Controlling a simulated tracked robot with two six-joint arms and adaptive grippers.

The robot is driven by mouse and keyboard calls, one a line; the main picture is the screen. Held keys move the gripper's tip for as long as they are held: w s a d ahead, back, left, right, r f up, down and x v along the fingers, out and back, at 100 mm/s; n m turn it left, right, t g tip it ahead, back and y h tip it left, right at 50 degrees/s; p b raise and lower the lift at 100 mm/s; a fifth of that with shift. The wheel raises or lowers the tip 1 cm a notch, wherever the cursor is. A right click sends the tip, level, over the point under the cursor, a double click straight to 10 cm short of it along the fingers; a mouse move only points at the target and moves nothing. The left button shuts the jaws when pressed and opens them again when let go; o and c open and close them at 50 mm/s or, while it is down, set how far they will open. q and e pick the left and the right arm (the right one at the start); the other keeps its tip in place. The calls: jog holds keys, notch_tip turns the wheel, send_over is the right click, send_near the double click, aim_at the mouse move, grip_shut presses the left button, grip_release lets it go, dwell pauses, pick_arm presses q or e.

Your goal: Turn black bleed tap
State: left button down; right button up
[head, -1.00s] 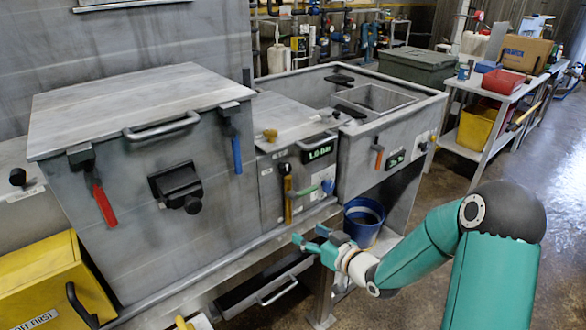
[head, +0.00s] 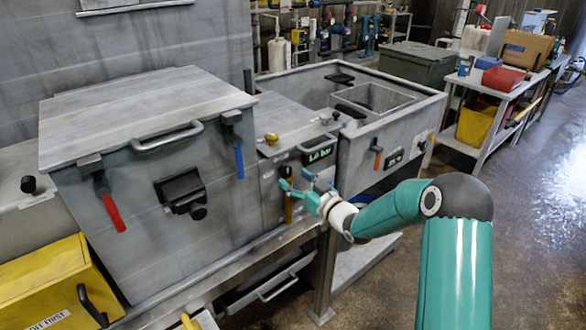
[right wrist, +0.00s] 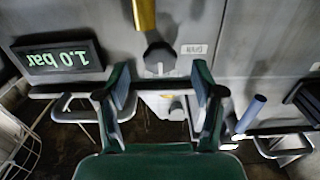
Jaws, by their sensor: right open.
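A black tap hub (right wrist: 158,57) with a yellow lever (right wrist: 145,14) is on the grey front panel, beside a small label that I cannot read. The right wrist view shows this panel upside down. I cannot tell for certain that this hub is the bleed tap. In the head view the hub (head: 286,171) shows just above the fingers, and the lever is partly hidden. My right gripper (head: 297,180) is open and empty in front of the panel. In the right wrist view its fingers (right wrist: 161,80) stand apart, with the hub between and beyond them. My left gripper is not in view.
A lit display (head: 318,153) reading 1.0 bar is close beside the gripper. A brass knob (head: 271,138) stands on the lid above. A blue lever (head: 239,162) hangs from the chamber at left. An orange lever (head: 377,159) is on the right-hand unit.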

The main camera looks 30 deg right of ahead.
aim_at(288, 174)
jog(key=shift+w+a+p, duration=0.15)
jog(key=shift+w+p, duration=0.2)
jog(key=shift+w, duration=1.4)
